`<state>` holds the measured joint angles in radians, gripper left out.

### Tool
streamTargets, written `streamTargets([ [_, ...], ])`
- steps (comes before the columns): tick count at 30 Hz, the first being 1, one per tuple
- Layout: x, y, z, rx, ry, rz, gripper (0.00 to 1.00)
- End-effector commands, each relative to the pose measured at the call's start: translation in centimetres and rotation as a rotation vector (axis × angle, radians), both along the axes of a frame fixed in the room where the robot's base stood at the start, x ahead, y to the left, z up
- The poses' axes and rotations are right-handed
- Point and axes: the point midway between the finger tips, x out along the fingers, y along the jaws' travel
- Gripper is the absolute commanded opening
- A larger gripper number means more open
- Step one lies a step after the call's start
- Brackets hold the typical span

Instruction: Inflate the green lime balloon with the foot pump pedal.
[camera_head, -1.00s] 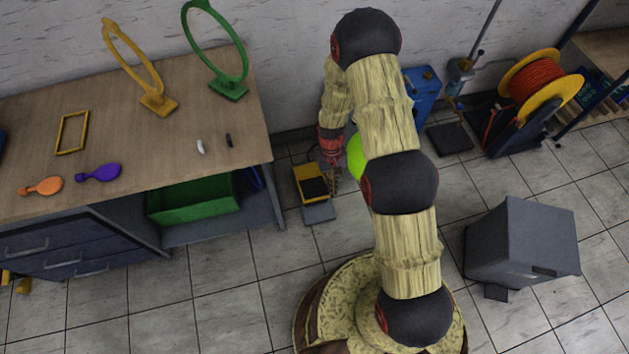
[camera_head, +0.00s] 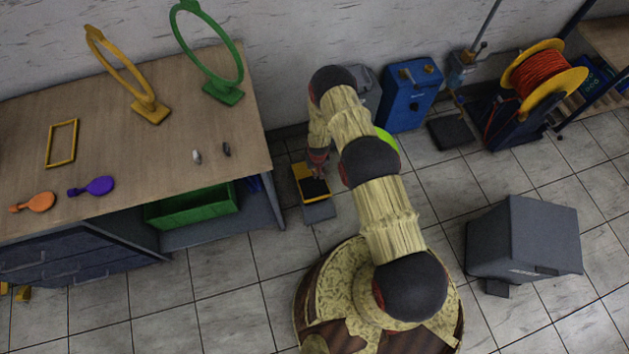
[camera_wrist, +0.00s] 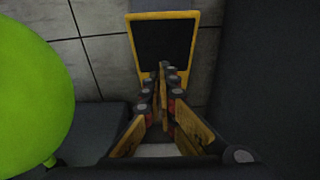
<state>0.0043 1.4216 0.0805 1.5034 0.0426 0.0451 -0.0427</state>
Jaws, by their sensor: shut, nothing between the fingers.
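The foot pump pedal (camera_head: 311,188), a black pad in a yellow frame, is on the floor right of the workbench; it also fills the top middle of the wrist view (camera_wrist: 163,42). My gripper (camera_head: 318,172) is shut and empty, pointing at the pedal. In the wrist view the fingertips (camera_wrist: 165,68) overlap the near edge of the black pad; I cannot tell whether they touch it. The green lime balloon (camera_head: 387,139) shows partly behind my arm. In the wrist view it is large and round (camera_wrist: 32,95) at the left, cut by the frame edge, with its neck at the bottom.
The workbench (camera_head: 110,130) stands at the left, with orange (camera_head: 34,202) and purple (camera_head: 92,186) balloons on it. A blue box-shaped unit (camera_head: 410,95) stands by the wall. A grey box (camera_head: 525,240) is at the right. The floor between is clear.

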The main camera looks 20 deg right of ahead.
Motion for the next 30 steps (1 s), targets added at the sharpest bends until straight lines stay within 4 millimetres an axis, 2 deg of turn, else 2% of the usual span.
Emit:
streamTargets([
  [4, 0.7, 0.0, 0.0, -0.002, -0.033, 0.003, 0.0],
  [13, 0.8, 0.0, 0.0, -0.002, -0.034, 0.004, 0.0],
  [17, 0.8, 0.0, -0.7, -0.002, -0.034, 0.004, 0.0],
  [23, 1.2, 0.0, -4.0, -0.003, -0.033, 0.005, 0.0],
  [30, 1.7, -0.1, -8.8, -0.001, -0.033, 0.004, 0.0],
])
